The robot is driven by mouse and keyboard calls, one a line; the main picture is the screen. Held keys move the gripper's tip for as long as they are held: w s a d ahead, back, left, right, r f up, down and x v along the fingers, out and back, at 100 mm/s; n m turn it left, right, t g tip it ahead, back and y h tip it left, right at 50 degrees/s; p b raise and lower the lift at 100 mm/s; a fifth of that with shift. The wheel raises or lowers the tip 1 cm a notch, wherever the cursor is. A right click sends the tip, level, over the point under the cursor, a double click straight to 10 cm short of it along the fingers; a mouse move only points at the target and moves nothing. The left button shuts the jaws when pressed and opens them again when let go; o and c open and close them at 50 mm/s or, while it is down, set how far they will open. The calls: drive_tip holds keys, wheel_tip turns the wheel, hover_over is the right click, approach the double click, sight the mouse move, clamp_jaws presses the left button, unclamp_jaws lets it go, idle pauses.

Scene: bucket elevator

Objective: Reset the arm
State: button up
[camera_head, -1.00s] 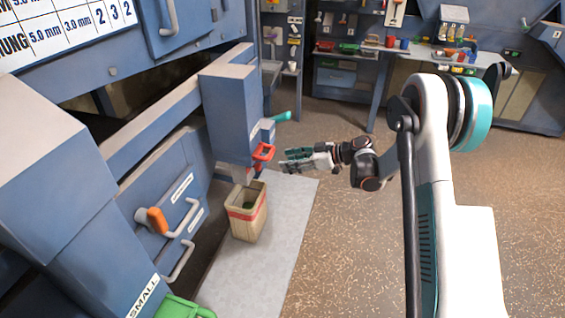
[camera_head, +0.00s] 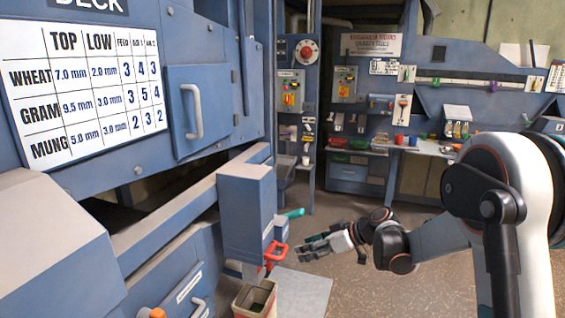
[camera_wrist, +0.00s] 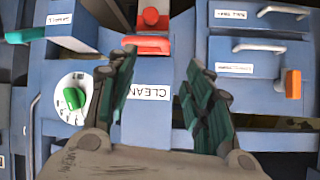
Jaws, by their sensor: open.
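My gripper (camera_head: 318,246) is open and empty in the head view, held in the air just right of the red handle (camera_head: 275,255) on the blue spout box. In the wrist view my gripper (camera_wrist: 160,100) shows two spread green-padded fingers with nothing between them. Beyond them is a blue panel labelled CLEAN (camera_wrist: 150,91). The red handle also shows above the fingers in the wrist view (camera_wrist: 148,44). My arm reaches in from the right of the head view.
An open bin (camera_head: 256,300) stands below the spout, near a pale floor mat (camera_head: 305,290). The blue machine (camera_head: 110,200) fills the left side. A workbench (camera_head: 425,147) and a switch panel (camera_head: 297,90) stand at the back. Brown floor lies open between.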

drive_tip(key=s+d+r+m+h, duration=0.2)
drive_tip(key=s+r+m, duration=0.15)
drive_tip(key=s, duration=0.45)
drive_tip(key=s+d+r+m+t+h, duration=0.1)
drive_tip(key=s+d+r+m+h, duration=0.2)
drive_tip(key=s, duration=0.6)
drive_tip(key=s+d+r+m+h, duration=0.1)
drive_tip(key=s+d+r+h, duration=0.1)
drive_tip(key=s+r, duration=0.45)
drive_tip(key=s+d+f+m+h, duration=0.1)
drive_tip(key=s+d, duration=0.1)
drive_tip(key=s, duration=0.4)
drive_tip(key=s+d+f+m+t+h, duration=0.1)
drive_tip(key=s+d+f+m, duration=0.1)
drive_tip(key=s, duration=0.4)
drive_tip(key=shift+s+d+f+h, duration=0.2)
drive_tip(key=shift+d+f+h, duration=0.05)
drive_tip(key=shift+h, duration=0.15)
